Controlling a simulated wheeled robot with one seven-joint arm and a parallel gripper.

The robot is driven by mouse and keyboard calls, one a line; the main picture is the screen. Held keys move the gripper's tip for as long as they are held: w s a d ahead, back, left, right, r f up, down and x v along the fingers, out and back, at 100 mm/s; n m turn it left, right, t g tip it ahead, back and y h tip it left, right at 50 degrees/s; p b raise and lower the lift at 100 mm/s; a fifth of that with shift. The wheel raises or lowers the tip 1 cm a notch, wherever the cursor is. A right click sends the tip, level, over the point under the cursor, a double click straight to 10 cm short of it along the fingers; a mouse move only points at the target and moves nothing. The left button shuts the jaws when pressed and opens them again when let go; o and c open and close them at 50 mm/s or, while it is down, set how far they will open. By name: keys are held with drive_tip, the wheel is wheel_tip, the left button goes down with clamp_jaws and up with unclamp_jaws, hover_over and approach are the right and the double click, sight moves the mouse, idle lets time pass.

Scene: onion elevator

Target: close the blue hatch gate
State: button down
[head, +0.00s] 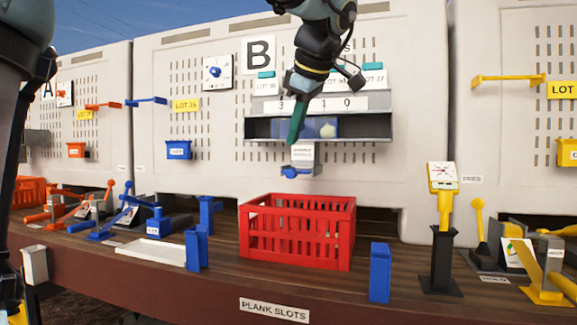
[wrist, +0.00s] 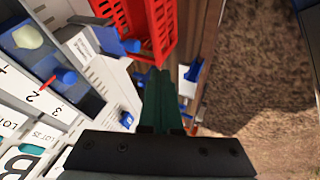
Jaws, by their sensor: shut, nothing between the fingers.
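My gripper (head: 293,140), with dark green fingers, hangs in front of the grey shelf box under sign B. Its fingers (wrist: 160,85) are together and empty in the wrist view. A grey labelled spout (head: 303,152) sticks out below the box, with a blue piece (head: 295,172) at its lower end, probably the hatch gate. That blue piece also shows in the wrist view (wrist: 131,46), apart from my fingers. A blue-lined compartment (head: 318,127) in the box holds a pale onion (head: 327,130). I cannot tell how far the gate stands open.
A red crate (head: 297,262) stands on the wooden bench below the spout. Blue posts (head: 380,272) stand near the bench's front edge. A white tray (head: 152,252) lies at left.

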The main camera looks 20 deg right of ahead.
sight(296, 172)
drive_tip(key=w+d+f+p, duration=0.3)
drive_tip(key=w+f+p, duration=0.1)
drive_tip(key=w+f, duration=0.3)
drive_tip(key=shift+w+f+p, duration=0.3)
drive_tip(key=shift+w+f, duration=0.1)
drive_tip(key=shift+w, duration=0.45)
drive_tip(key=shift+d, duration=0.1)
drive_tip(key=w+d, duration=0.2)
drive_tip(key=w, duration=0.1)
drive_tip(key=w+d+p, duration=0.1)
drive_tip(key=w+d, duration=0.1)
drive_tip(key=d, duration=0.1)
drive_tip(key=shift+w+d+r+p, duration=0.2)
drive_tip(key=shift+w+p, duration=0.1)
drive_tip(key=shift+w, duration=0.1)
drive_tip(key=shift+a+f, duration=0.1)
